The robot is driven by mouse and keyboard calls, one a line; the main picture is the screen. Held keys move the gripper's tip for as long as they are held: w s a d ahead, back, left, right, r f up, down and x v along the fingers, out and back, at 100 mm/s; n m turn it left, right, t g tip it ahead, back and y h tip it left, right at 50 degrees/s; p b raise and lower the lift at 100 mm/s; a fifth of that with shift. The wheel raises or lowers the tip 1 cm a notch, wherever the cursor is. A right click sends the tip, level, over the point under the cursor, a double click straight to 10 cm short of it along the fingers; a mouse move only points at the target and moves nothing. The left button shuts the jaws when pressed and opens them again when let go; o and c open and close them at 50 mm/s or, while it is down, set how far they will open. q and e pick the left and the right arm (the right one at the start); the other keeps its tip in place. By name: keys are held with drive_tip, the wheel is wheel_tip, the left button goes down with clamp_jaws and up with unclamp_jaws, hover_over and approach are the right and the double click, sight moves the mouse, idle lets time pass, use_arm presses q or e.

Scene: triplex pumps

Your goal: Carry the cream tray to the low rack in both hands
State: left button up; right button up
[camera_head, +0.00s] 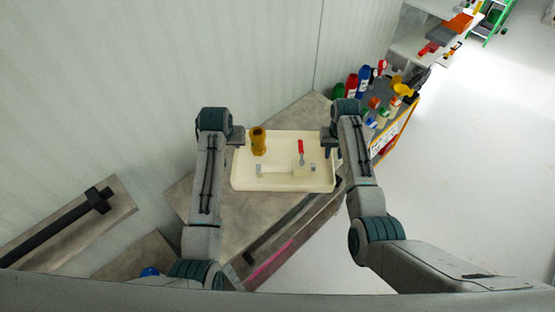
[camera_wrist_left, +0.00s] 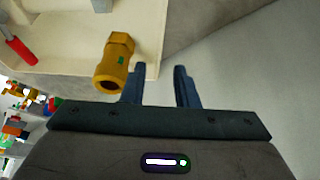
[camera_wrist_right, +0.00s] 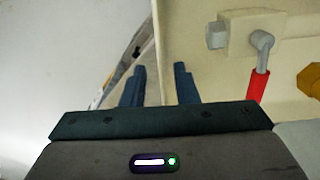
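The cream tray (camera_head: 283,183) sits on a grey worktop. It holds a brass-yellow fitting (camera_head: 258,142) and a pale block-like part with a red handle (camera_head: 301,150). My left gripper (camera_head: 238,137) is at the tray's left wall; in its wrist view the fingers (camera_wrist_left: 160,88) stand apart, one on each side of the wall. My right gripper (camera_head: 329,146) is at the right wall; its fingers (camera_wrist_right: 158,88) also stand apart with the wall's edge between them. I cannot tell whether any finger touches the wall. I cannot tell for certain which unit is the low rack.
A low unit (camera_head: 389,141) with bottles and small coloured parts stands right of the worktop (camera_head: 222,225). White shelving (camera_head: 408,45) is beyond it. A pale wall rises behind. Open floor (camera_head: 470,170) lies at the right. A grey surface with a dark bar (camera_head: 60,220) is at left.

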drive_tip(key=shift+r, duration=0.1)
use_arm(q)
drive_tip(key=v, duration=0.5)
drive_tip(key=shift+s+r, duration=0.15)
drive_tip(key=shift+r, duration=0.2)
use_arm(e)
wheel_tip(320, 180, up, 12)
use_arm(q)
drive_tip(key=shift+f, duration=0.1)
use_arm(e)
drive_tip(key=shift+s+f, duration=0.1)
drive_tip(key=shift+f, duration=0.1)
